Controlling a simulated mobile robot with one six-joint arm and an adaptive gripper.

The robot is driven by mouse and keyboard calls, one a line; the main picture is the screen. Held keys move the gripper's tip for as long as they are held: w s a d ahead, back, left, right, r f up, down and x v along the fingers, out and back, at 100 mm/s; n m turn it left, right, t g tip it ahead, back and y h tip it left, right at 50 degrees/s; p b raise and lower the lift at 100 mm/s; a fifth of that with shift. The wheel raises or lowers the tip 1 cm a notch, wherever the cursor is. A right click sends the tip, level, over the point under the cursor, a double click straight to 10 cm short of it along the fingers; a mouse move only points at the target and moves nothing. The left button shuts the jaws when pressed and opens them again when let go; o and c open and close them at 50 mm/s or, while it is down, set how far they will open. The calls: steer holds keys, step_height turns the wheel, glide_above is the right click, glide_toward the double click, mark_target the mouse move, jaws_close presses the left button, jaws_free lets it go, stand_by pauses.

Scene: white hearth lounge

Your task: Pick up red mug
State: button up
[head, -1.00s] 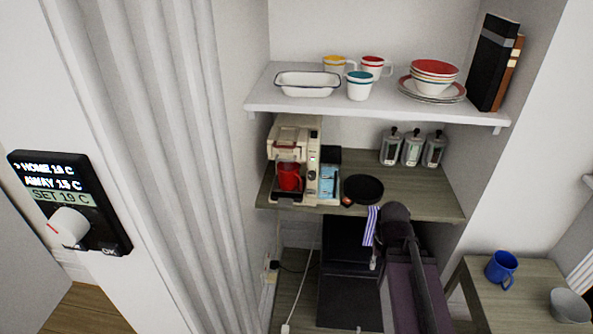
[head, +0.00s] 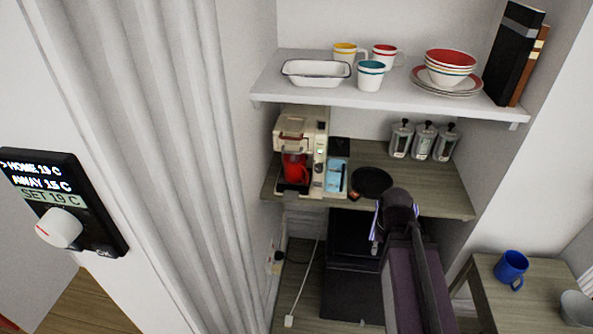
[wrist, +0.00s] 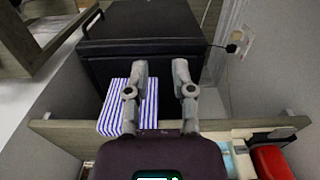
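The red mug (head: 294,168) sits in the bay of the cream coffee machine (head: 318,125) on the middle wooden shelf. A red shape at the lower right of the wrist view (wrist: 271,162) looks like the same mug, partly cut off. My gripper (wrist: 160,85) is open, with two separate grey fingers and nothing between them. In the head view, my arm is in front of the middle shelf, low and to the right of the mug, and hides most of the gripper. The gripper is well apart from the mug.
A blue-striped cloth (wrist: 117,110) hangs at the shelf edge, close to the fingers. A dark round pan (head: 371,181) and canisters stand right of the machine. Above is a white shelf (head: 400,97) with crockery. A blue mug (head: 511,267) stands on the right table.

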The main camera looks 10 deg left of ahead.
steer(key=m+t+h+p, duration=0.5)
steer(key=m+t, duration=0.2)
glide_toward(307, 176)
steer(key=s+a+r, duration=0.1)
steer(key=shift+f, duration=0.1)
steer(key=shift+b+x, duration=2.35)
steer(key=shift+x, duration=0.95)
